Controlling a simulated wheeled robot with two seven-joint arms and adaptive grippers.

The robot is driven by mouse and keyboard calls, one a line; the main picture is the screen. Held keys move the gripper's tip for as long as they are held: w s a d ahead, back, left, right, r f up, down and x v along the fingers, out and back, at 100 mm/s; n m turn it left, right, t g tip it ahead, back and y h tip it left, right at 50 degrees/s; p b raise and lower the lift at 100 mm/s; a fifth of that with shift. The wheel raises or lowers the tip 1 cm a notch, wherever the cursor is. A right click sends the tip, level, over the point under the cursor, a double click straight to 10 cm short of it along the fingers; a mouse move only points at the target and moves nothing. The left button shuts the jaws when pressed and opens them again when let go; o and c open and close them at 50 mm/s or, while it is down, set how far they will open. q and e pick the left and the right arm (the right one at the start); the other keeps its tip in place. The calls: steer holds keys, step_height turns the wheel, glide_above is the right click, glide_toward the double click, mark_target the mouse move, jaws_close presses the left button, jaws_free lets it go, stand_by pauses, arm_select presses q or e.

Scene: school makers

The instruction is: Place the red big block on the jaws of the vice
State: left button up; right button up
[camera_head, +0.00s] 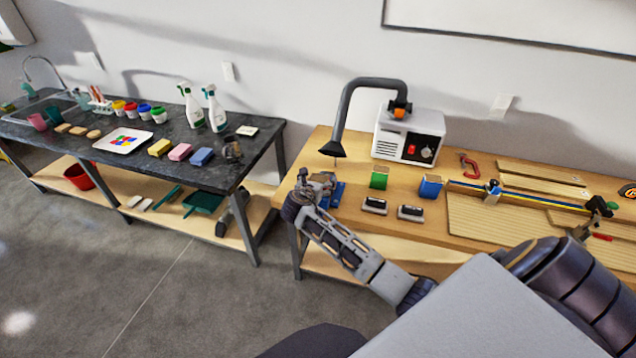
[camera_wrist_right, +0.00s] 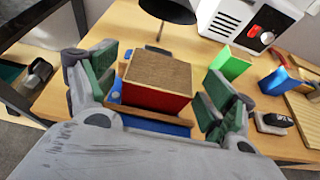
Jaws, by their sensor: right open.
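The red big block (camera_wrist_right: 158,88), with a bare wooden top, shows in the right wrist view, between the fingers of my right gripper (camera_wrist_right: 155,98). The fingers are open, with a gap on each side of the block. The blue vice (camera_wrist_right: 172,128) shows below and around the block, which appears to sit on top of it; the exact contact with the jaws is hidden. In the head view my right gripper (camera_head: 318,184) is over the blue vice (camera_head: 338,194) at the left end of the wooden bench, and hides the block. My left gripper is not in view.
A black lamp or suction hood (camera_head: 333,148) hangs just behind the vice. A white machine (camera_head: 408,135) stands behind. A dark table (camera_head: 110,155) is left, across a gap.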

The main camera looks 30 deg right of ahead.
steer(key=v, duration=1.1)
steer(key=shift+s+a, duration=0.25)
steer(key=shift+r, duration=0.1)
stand_by(0.5)
steer(key=w+a+f+m+t+y, duration=0.1)
steer(key=a+f+m+t+y, duration=0.1)
steer(key=a+f+m+y, duration=0.75)
steer(key=s+f+m+g, duration=0.15)
steer(key=s+f, duration=0.25)
steer(key=f, duration=0.7)
steer(key=s+f+m+g, duration=0.15)
steer(key=s+f, duration=0.25)
steer(key=f, duration=0.7)
steer(key=s+f+m+g, duration=0.2)
steer(key=s+f+m, duration=0.1)
steer(key=s+f, duration=0.85)
steer(key=s+d+f+m+g, duration=0.1)
steer(key=s+f+m, duration=0.1)
steer(key=s+f, duration=0.4)
steer(key=s+d+f+m+g, duration=0.1)
steer(key=s+f, duration=0.5)
steer(key=s, duration=0.9)
steer(key=s+d+f+m+g, duration=0.2)
steer(key=s+f+m, duration=0.3)
steer(key=s, duration=0.6)
steer(key=shift+f+g+y, duration=0.35)
steer(key=shift+f+g, duration=0.05)
steer(key=shift+f, duration=0.15)
